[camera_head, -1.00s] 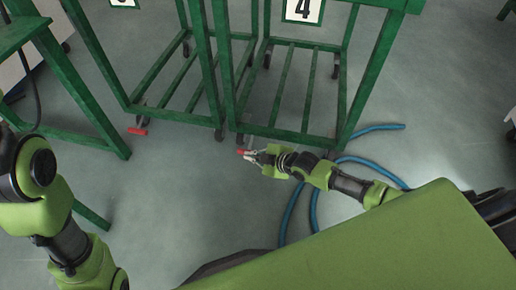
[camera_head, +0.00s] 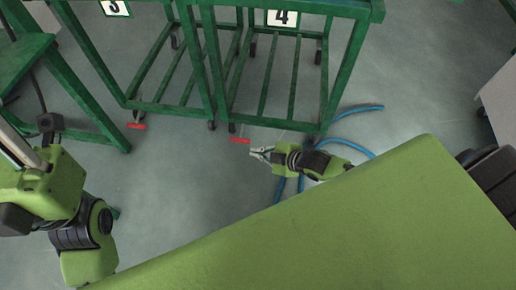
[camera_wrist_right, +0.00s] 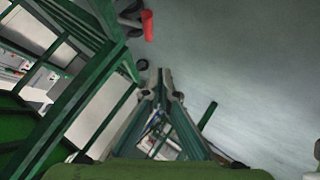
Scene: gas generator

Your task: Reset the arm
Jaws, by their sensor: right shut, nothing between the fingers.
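My right gripper (camera_head: 256,153) is shut and empty in the head view, low over the floor, a little to the right of and below a red caster pedal (camera_head: 240,140). In the right wrist view its fingers (camera_wrist_right: 166,84) converge, with nothing seen between them. A red pedal (camera_wrist_right: 148,25) shows above the fingers there, apart from them. My left arm (camera_head: 48,190) is folded at the left edge of the head view; I cannot make out its fingers.
Green wheeled frames marked 3 (camera_head: 115,8) and 4 (camera_head: 283,17) stand ahead. Another red pedal (camera_head: 137,126) is under the left frame. A blue hose (camera_head: 350,147) lies on the floor behind my right arm. A green table (camera_head: 85,110) stands at the left.

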